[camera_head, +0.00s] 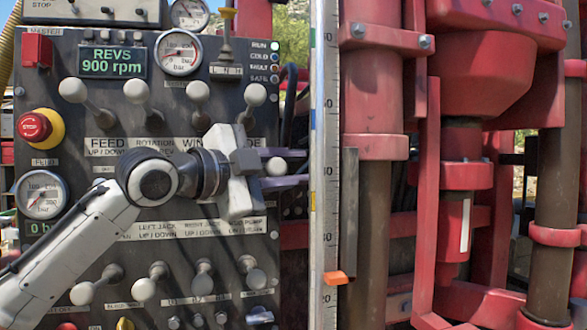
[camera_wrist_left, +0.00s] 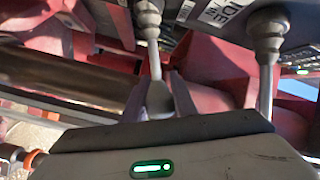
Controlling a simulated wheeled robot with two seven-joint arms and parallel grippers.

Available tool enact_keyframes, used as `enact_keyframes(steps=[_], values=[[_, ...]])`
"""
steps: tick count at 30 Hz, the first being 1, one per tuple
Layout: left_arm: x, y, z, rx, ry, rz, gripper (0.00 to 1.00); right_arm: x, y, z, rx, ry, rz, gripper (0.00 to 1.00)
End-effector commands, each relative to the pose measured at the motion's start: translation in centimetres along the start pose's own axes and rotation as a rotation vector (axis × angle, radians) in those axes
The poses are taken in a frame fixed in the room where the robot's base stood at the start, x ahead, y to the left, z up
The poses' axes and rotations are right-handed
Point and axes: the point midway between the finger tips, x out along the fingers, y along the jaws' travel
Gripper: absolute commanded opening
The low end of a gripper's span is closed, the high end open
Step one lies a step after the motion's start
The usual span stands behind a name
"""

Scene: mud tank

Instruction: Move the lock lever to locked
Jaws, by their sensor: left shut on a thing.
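My left gripper (camera_head: 284,168) reaches across the dark control panel (camera_head: 100,190) from the left. Its fingers point right, one above and one below a white-knobbed lever (camera_head: 276,166) at the panel's right side. They are shut on this lever. Its label is hidden, so I cannot read whether it is the lock lever or which position it is in. In the left wrist view a lever shaft (camera_wrist_left: 152,30) runs down to a grey tapered piece between the camera and the panel. A second lever (camera_wrist_left: 267,60) stands to its right. My right gripper is out of view.
Several white-knobbed levers (camera_head: 198,91) line the panel above and below my arm. A red stop button (camera_head: 34,127) and gauges sit at the left. A vertical ruler (camera_head: 325,120) and red mast parts (camera_head: 375,90) stand close to the right of the gripper.

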Motion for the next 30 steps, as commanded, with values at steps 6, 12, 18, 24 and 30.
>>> enact_keyframes(steps=[6,12,18,24,30], values=[[-0.1,0.3,0.1,0.021,0.005,-0.01,0.0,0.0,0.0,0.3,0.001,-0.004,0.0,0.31],[-0.2,1.3,0.1,0.106,0.024,-0.049,0.0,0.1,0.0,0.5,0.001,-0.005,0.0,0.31],[-0.4,2.6,0.4,0.235,0.053,-0.111,0.0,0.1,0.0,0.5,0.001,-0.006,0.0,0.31],[-0.5,3.8,0.8,0.366,0.081,-0.174,0.0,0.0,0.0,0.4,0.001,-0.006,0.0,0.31],[-0.4,4.8,1.2,0.467,0.104,-0.223,0.0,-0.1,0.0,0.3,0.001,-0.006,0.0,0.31]])
